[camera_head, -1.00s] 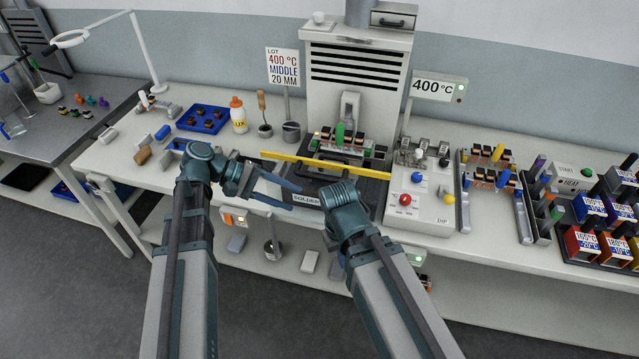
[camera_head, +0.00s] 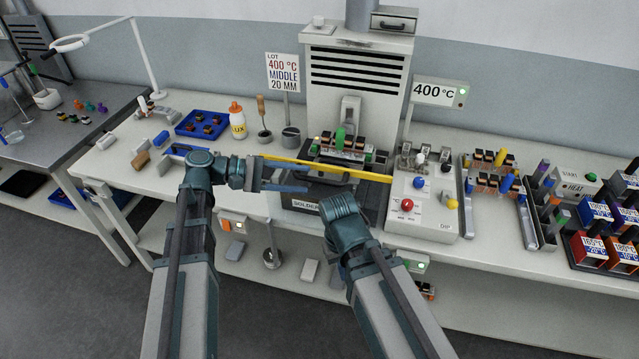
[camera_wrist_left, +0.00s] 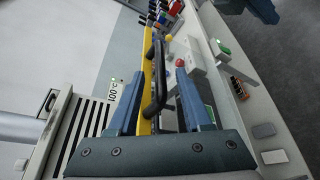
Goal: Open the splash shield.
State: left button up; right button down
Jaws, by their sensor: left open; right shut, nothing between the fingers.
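The splash shield shows as a yellow-edged bar (camera_head: 300,162) running across the front of the solder pot. In the left wrist view its yellow edge (camera_wrist_left: 148,62) and black bar handle (camera_wrist_left: 161,85) lie between the fingers. My left gripper (camera_head: 306,189) is just in front of the shield, pointing right. In the left wrist view its open fingers (camera_wrist_left: 160,105) straddle the handle's line, with a gap visible on the right; contact cannot be told. My right gripper (camera_head: 340,208) is low in front of the solder pot, empty, its fingers hidden by its wrist.
The solder pot's dark base (camera_head: 305,205) is behind the grippers. A control box (camera_head: 425,208) with red, blue and yellow knobs stands right of it. A flux bottle (camera_head: 237,120) and blue tray (camera_head: 203,124) are at the left. The table front is fairly clear.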

aim_at(310, 179)
pick_arm(q)
jog(key=b+x, duration=0.1)
jog(key=x, duration=0.4)
jog(key=shift+w+d+f, duration=0.1)
jog(key=shift+d, duration=0.25)
grip_shut()
dwell(1.2)
